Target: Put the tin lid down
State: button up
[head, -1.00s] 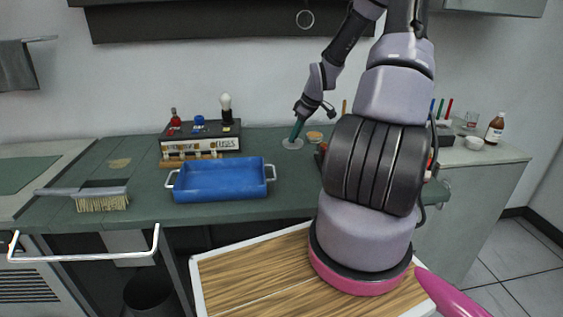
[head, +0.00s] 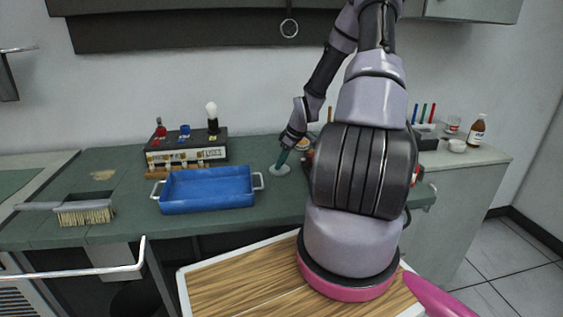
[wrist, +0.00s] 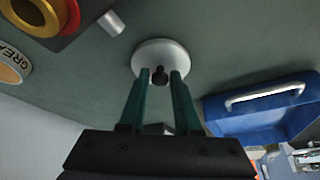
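The tin lid (wrist: 150,54) is a pale round disc with a dark knob in the middle. It also shows in the head view (head: 279,169), right of the blue tray, low over or on the green worktop; I cannot tell whether it touches. My gripper (wrist: 161,76) points down at it, with its green fingers on either side of the knob. It appears shut on the knob, with the lid roughly flat below the fingertips. In the head view my gripper (head: 283,159) partly covers the lid.
The blue tray (head: 207,190) stands left of the lid. Behind it is a dark box with bulbs (head: 187,148). A brush (head: 84,212) lies at the left. In the wrist view a round labelled thing (wrist: 12,66) and a red-and-yellow part (wrist: 40,14) are near. Bare worktop surrounds the lid.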

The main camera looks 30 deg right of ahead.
jog(key=shift+o, duration=0.9)
jog(key=shift+r, duration=0.2)
jog(key=v, duration=1.2)
jog(key=s+a+r+m+h, duration=0.25)
jog(key=s+a+r, duration=0.3)
jog(key=r, duration=0.45)
jog(key=s+a+r+m+h, duration=0.1)
jog(key=s+a+r+m, duration=0.4)
jog(key=r, duration=0.4)
jog(key=s+a+r+m+t+y, duration=0.3)
jog(key=s+a+r+m, duration=0.1)
jog(key=s+a+r, duration=0.4)
jog(key=s+r, duration=0.2)
jog(key=s, duration=0.2)
jog(key=shift+s+a, duration=0.15)
jog(key=shift+a, duration=0.05)
